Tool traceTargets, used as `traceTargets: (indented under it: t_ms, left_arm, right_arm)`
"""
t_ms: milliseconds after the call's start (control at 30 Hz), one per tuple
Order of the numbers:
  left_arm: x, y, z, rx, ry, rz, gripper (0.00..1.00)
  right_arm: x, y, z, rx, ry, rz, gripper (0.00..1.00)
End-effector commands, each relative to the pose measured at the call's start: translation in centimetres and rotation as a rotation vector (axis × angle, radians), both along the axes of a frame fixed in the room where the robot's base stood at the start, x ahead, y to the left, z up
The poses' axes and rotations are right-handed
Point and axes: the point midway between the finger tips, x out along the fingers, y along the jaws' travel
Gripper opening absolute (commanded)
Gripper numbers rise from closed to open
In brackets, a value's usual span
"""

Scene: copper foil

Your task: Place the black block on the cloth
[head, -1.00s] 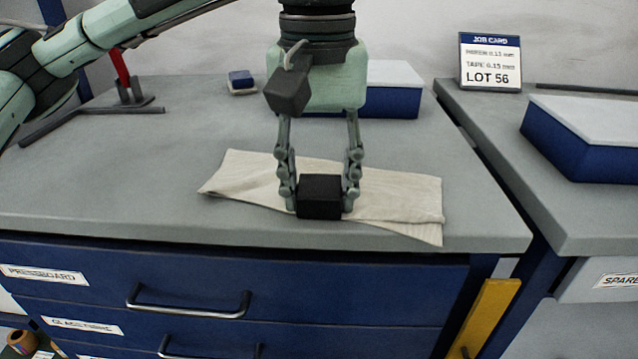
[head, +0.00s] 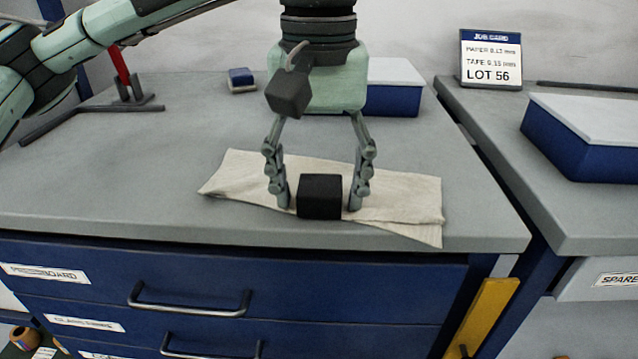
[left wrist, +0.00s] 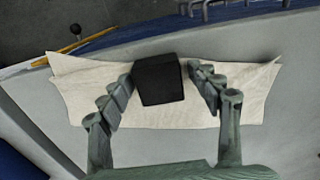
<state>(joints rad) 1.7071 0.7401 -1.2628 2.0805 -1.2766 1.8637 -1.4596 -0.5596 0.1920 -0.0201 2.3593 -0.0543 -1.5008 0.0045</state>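The black block (head: 320,197) sits on the cream cloth (head: 405,196), near the cloth's front edge. In the left wrist view the block (left wrist: 159,80) lies between my fingers, with cloth (left wrist: 80,88) on both sides of it. My left gripper (head: 320,205) is open around the block, with a visible gap on each side. Its fingers also show apart in the left wrist view (left wrist: 168,82). The block's underside is hidden. My right gripper is not in view.
A blue box with a white lid (head: 395,98) stands behind my gripper. A small blue block (head: 241,79) lies at the back, beside a dark stand with a red post (head: 121,66). The grey worktop (head: 110,170) is clear at left. Another box (head: 580,140) sits on the right bench.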

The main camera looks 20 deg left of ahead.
Motion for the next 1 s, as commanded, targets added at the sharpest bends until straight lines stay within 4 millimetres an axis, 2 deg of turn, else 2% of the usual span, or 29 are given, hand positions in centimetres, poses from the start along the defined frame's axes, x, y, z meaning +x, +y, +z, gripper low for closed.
traceTargets:
  t_ms: [100,300,500,700,1000]
  left_arm:
    - [0.1,-0.1,1.9,-0.002,-0.004,0.000,0.63]
    - [0.1,-0.1,6.9,-0.002,-0.004,-0.001,0.63]
    - [0.1,0.0,10.9,0.000,-0.004,0.000,0.63]
    - [0.0,0.0,12.5,0.001,-0.002,0.000,0.63]
    - [0.0,0.0,12.6,0.000,-0.001,-0.001,0.63]
  right_arm:
    - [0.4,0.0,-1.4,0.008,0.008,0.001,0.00]
    - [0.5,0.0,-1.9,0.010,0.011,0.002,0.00]
    - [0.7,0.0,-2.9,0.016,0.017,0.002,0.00]
    - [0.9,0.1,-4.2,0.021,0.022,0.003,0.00]
    - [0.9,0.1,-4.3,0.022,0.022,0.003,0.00]
